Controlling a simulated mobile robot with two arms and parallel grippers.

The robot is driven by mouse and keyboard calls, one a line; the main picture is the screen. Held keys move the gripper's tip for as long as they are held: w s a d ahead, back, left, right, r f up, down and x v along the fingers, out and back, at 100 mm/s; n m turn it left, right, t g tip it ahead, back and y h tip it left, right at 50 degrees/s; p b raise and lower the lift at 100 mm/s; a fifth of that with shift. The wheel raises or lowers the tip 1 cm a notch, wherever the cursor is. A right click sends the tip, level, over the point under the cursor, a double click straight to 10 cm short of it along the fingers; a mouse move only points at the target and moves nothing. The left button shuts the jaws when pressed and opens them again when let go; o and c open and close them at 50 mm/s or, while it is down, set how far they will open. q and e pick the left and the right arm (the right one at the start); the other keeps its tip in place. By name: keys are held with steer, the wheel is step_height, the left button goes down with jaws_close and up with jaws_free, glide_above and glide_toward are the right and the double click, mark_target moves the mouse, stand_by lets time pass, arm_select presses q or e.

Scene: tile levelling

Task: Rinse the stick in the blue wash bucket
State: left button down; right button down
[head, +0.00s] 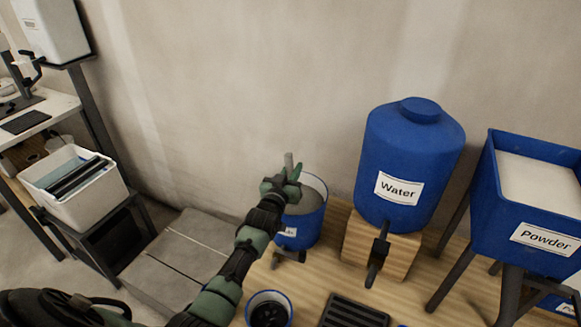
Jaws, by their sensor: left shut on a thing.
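My left gripper (283,184) is shut on a light grey stick (288,160), whose upper end sticks up above the fingers. A blue bucket (312,228) with grey contents stands against the wall on the wooden bench. My left gripper is over the left part of its opening and hides part of the rim. The stick's lower end is hidden, so I cannot tell whether it touches the contents. The bucket's white label is partly covered by my arm. My right gripper is not in view.
A blue water tank (412,150) stands on a wooden block (358,243) right of the bucket. A powder bin (483,215) is farther right. A small blue-rimmed container (287,297) and a dark grate (355,315) are in front. Grey slabs (165,282) lie left.

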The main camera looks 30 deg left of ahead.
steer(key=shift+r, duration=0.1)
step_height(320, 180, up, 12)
steer(key=p, duration=1.2)
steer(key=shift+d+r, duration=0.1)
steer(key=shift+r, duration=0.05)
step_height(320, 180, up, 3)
steer(key=p, duration=0.4)
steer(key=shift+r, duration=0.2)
stand_by(0.5)
